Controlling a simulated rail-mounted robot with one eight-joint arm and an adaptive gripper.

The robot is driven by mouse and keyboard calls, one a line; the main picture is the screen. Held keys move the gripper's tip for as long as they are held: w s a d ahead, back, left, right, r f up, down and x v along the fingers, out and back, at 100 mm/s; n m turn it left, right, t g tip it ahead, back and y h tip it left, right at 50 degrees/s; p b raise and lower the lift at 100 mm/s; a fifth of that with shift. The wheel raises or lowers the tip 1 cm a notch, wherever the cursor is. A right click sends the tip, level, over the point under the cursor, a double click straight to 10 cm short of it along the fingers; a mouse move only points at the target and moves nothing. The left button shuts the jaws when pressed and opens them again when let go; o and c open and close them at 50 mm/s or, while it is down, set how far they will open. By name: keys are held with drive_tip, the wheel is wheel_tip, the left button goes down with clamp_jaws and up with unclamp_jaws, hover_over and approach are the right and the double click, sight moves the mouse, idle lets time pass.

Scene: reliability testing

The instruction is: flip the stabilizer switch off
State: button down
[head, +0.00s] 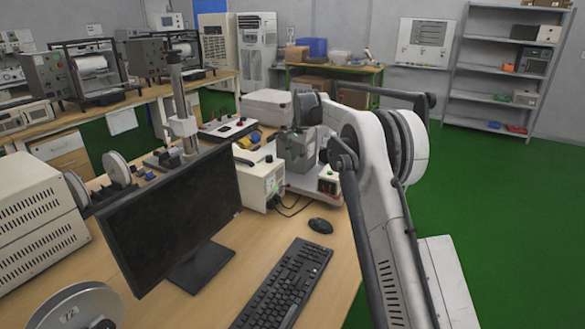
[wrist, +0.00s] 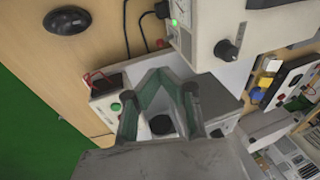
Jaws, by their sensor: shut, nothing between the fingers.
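A white bench unit (head: 258,182) with a green light and a dark knob stands on the wooden bench behind the monitor. Its front (wrist: 185,25) shows at the top of the wrist view. A smaller white box (head: 328,183) sits to its right; in the wrist view this box (wrist: 112,108) shows a green round button and a red part. I cannot tell which of the two is the stabilizer, and no switch position is readable. My gripper (wrist: 160,78) is shut and empty, over a white surface beside the small box. Contact is not visible.
A monitor (head: 170,215), keyboard (head: 284,287) and black mouse (head: 320,225) occupy the near bench; the mouse (wrist: 67,20) is also in the wrist view. Dark cables (head: 292,207) lie between the boxes and the mouse. Open green floor (head: 490,210) lies to the right.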

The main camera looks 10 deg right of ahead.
sight(288, 185)
drive_tip(key=x, duration=1.3)
drive_tip(key=shift+a+f+b, duration=0.1)
drive_tip(key=shift+b, duration=0.2)
